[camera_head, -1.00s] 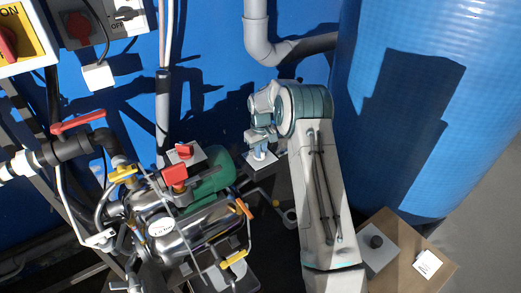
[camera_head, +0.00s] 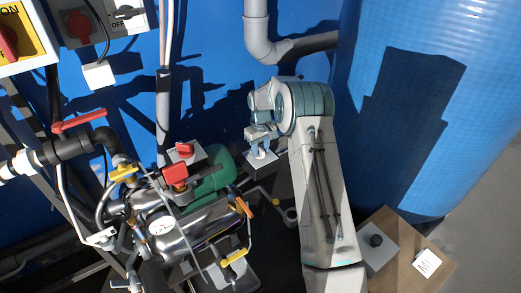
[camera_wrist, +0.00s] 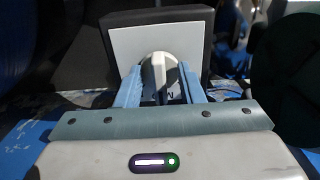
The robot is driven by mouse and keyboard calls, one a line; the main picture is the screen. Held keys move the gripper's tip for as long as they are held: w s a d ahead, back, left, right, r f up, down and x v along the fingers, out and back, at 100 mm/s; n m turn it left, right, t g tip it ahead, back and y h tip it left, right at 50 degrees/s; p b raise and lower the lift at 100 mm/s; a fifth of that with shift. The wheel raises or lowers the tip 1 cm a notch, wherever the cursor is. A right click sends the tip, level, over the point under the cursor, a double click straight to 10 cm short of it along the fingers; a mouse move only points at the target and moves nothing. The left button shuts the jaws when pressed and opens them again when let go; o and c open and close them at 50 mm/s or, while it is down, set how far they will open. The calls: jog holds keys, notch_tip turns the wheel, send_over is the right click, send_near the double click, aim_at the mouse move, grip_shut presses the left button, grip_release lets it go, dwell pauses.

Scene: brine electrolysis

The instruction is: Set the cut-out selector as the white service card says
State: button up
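The cut-out selector is a small dark box with a pale top plate (camera_wrist: 122,45) and a rounded grey-white knob (camera_wrist: 158,66). In the head view the selector box (camera_head: 262,165) stands below my gripper (camera_head: 259,143), beside the green-ended machine. In the wrist view the two blue fingers of my gripper (camera_wrist: 160,85) lie on either side of the knob and appear to touch it. Part of a dark letter shows near the knob; the other markings are hidden. A white card (camera_head: 427,263) lies on a brown box at lower right; its print is too small to read.
A grey box with a dark round button (camera_head: 377,242) sits beside the card. A large blue tank (camera_head: 430,110) stands at right. At left are a metal cylinder (camera_head: 190,225), a red switch (camera_head: 184,150), a red-handled valve (camera_head: 78,122) and several pipes.

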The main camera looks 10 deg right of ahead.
notch_tip(320, 180, up, 13)
jog(key=p, duration=0.2)
jog(key=shift+p, duration=0.3)
notch_tip(320, 180, up, 12)
jog(key=p, duration=0.5)
send_over(261, 149)
jog(key=s, duration=0.6)
jog(key=s+r+m+t+p, duration=0.15)
jog(key=s+r+p, duration=0.35)
jog(key=s+r, duration=0.5)
jog(key=s+r+m+p, duration=0.1)
jog(key=s+r+p, duration=0.2)
jog(key=s, duration=0.5)
jog(key=s+r+m+t+p, duration=0.1)
jog(key=s+r+p, duration=0.1)
jog(key=s, duration=0.6)
jog(key=s+r+m+p, duration=0.1)
jog(key=s+r+p, duration=0.2)
jog(key=s, duration=0.4)
jog(key=shift+s+a+r+p, duration=0.2)
jog(key=shift+s+r+p, duration=0.2)
jog(key=shift+p, duration=0.3)
